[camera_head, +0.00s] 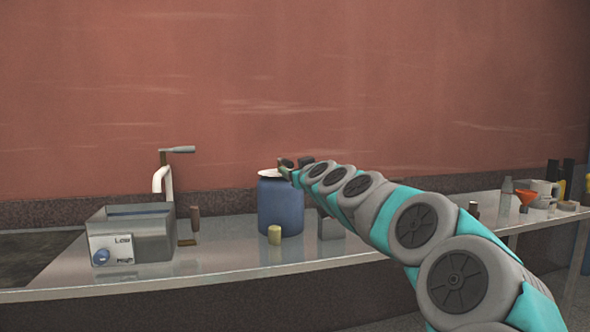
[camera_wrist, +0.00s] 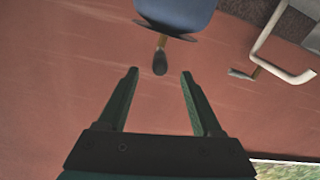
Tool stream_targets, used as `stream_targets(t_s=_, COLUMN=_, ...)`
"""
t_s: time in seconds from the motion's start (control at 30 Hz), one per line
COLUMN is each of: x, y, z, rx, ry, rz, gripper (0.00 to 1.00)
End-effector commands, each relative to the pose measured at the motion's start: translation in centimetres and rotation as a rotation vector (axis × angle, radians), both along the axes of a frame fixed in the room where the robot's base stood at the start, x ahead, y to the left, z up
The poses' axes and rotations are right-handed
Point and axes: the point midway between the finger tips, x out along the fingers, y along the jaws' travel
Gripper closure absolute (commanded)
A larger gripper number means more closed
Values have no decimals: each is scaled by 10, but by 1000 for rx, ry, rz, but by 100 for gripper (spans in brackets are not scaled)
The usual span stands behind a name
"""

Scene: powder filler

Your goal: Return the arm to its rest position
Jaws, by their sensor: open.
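My arm (camera_head: 385,215) reaches from the lower right of the head view to the top of the blue drum (camera_head: 281,207). My gripper (camera_head: 285,168) is small there, at the level of the drum's rim. In the wrist view, my gripper (camera_wrist: 160,74) is open, its two green fingers spread with nothing held. A dark-ended handle with a brown shaft (camera_wrist: 160,61) lies just beyond and between the fingertips, apart from both. It sticks out from the drum's rim (camera_wrist: 175,20) at the top of that view. The picture appears upside down.
A steel box with a dial (camera_head: 130,240) stands on the metal counter (camera_head: 225,262) at left, beside a bent pipe with a lever (camera_head: 163,178). A small yellowish cylinder (camera_head: 274,235) stands before the drum.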

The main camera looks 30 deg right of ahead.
Motion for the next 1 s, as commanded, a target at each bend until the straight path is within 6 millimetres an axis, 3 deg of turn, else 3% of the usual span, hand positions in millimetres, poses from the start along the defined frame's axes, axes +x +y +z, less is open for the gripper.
stream_targets(t_s=0.3, x=0, y=1, z=0, rx=0, ry=1, rz=1, gripper=33)
stream_targets(t_s=0.43, x=0, y=21, z=0, rx=9, ry=21, rz=42, gripper=33)
stream_targets(t_s=0.57, x=-6, y=81, z=-10, rx=35, ry=102, rz=162, gripper=33)
stream_targets(t_s=0.73, x=-40, y=186, z=-48, rx=88, ry=306, rz=355, gripper=33)
stream_targets(t_s=0.9, x=-106, y=265, z=-104, rx=144, ry=584, rz=476, gripper=33)
stream_targets(t_s=1.0, x=-157, y=293, z=-143, rx=176, ry=774, rz=498, gripper=33)
